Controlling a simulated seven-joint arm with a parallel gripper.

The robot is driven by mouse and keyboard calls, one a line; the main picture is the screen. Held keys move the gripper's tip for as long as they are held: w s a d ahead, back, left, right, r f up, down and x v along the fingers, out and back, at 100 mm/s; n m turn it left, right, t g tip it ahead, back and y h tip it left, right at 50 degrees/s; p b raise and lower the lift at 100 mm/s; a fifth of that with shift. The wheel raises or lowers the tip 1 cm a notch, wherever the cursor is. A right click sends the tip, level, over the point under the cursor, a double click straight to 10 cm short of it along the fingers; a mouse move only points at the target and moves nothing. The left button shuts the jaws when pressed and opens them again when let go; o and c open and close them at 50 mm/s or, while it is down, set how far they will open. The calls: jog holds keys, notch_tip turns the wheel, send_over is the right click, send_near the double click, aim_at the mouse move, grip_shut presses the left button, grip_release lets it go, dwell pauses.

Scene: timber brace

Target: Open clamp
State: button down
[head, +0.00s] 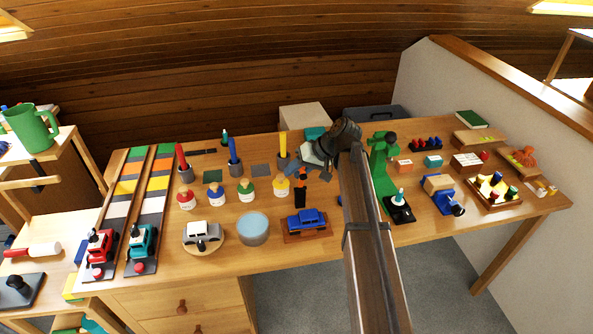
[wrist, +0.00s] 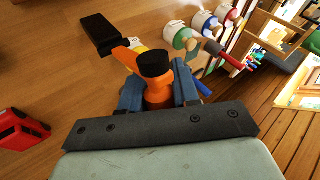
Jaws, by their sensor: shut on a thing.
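In the head view the black part of this held piece (head: 300,194) shows just below the fingers. A blue clamp-like device (head: 443,203) with a wooden block (head: 437,184) and a dark knob stands on the right of the table, apart from my gripper. Whether its jaws are open is too small to tell.
Peg figures (head: 249,190) and pen cups (head: 236,168) stand left of my gripper. A green stand (head: 382,165) rises between my gripper and the blue device.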

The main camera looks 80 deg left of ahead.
jog(key=c, duration=0.9)
grip_release()
jog(key=v, duration=1.3)
jog(key=shift+w+r, duration=0.25)
jog(key=shift+w, duration=0.05)
